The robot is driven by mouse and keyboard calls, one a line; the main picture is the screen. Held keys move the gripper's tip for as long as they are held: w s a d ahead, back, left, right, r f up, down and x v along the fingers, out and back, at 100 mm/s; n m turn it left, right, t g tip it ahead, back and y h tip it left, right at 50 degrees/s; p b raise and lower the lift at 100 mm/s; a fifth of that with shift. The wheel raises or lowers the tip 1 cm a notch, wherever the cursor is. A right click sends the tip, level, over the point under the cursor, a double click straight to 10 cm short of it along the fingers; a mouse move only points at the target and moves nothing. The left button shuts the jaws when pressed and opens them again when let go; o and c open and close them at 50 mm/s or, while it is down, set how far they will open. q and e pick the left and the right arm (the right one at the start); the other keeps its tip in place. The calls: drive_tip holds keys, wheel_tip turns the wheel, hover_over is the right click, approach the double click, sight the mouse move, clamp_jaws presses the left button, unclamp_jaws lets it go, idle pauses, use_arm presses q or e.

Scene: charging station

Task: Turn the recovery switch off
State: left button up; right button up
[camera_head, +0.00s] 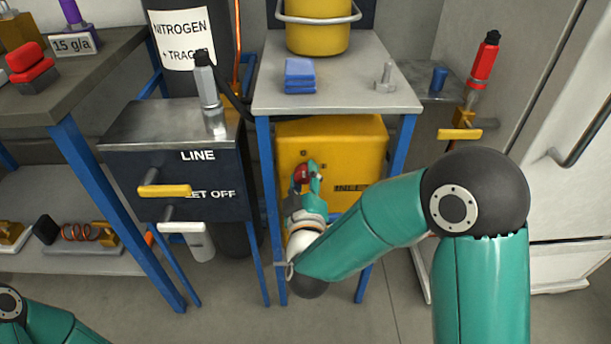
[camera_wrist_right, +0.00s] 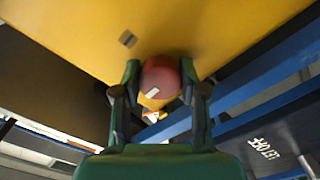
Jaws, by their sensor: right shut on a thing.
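The recovery switch appears as a red round knob (camera_head: 301,173) on the front of the yellow box (camera_head: 350,140) under the small table. It also shows in the right wrist view (camera_wrist_right: 160,80), with a short white mark on its face. My right gripper (camera_head: 307,180) is at the knob, its two fingers on either side of it and shut on it. It shows in the right wrist view (camera_wrist_right: 160,95) too. Part of the box's dark label is hidden by my right arm. My left gripper is out of sight; only part of my left arm shows at the lower left.
Left of the yellow box stands a dark LINE box (camera_head: 125,180) with a yellow lever (camera_head: 165,191) and a white lever (camera_head: 182,227). Blue table legs (camera_head: 265,190) flank the yellow box. A white cabinet (camera_head: 560,150) with a handle stands at right.

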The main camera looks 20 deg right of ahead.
drive_tip(key=shift+f, duration=0.25)
drive_tip(key=o, duration=1)
drive_tip(key=shift+c, duration=0.2)
drive_tip(key=shift+o, duration=0.9)
drive_tip(key=shift+r, duration=0.1)
drive_tip(key=shift+s, duration=0.1)
drive_tip(key=v, duration=0.7)
drive_tip(key=shift+s+a, duration=0.1)
drive_tip(key=shift+s, duration=0.1)
